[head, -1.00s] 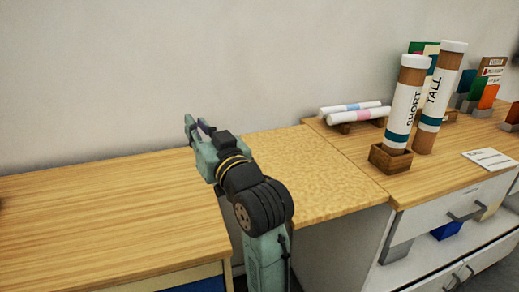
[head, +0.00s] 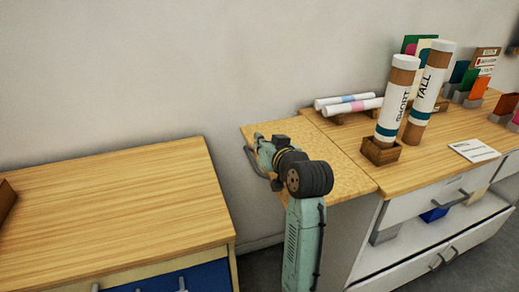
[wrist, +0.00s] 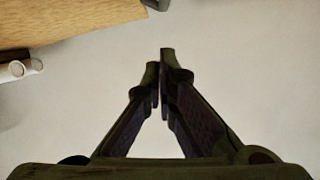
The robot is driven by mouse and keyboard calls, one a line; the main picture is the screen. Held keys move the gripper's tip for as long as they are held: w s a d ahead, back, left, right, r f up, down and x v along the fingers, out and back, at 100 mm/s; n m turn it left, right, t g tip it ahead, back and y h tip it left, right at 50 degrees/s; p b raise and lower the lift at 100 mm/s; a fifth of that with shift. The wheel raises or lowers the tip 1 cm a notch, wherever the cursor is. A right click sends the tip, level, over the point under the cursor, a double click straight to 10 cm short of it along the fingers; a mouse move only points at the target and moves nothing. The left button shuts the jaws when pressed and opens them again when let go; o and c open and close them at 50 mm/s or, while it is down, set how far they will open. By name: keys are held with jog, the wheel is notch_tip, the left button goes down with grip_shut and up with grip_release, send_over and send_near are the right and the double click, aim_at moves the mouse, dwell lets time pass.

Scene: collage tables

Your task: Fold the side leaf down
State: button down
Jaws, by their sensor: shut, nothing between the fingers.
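The side leaf (head: 338,172) is a speckled, lighter wooden panel on the left side of the right-hand table (head: 420,150). It looks level with that tabletop, with a dark seam between them. My gripper (head: 257,146) is at the leaf's left edge, near the back; my arm hides part of the leaf. Whether it touches the leaf I cannot tell. In the wrist view my gripper (wrist: 160,62) is shut with nothing between the fingertips. A curved grey bar (head: 254,166) shows at the leaf's left edge; I cannot tell what it belongs to.
A separate wooden table (head: 110,200) stands left, with a gap between it and the leaf. On the right table are white rolls (head: 350,104), a SHORT tube (head: 396,95) in a wooden holder (head: 380,152), a TALL tube (head: 428,95) and a card (head: 474,151). A wall runs behind.

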jog(key=f, duration=0.3)
jog(key=shift+s+a+f+p, duration=0.2)
jog(key=shift+s+f+p, duration=0.05)
jog(key=shift+p, duration=0.05)
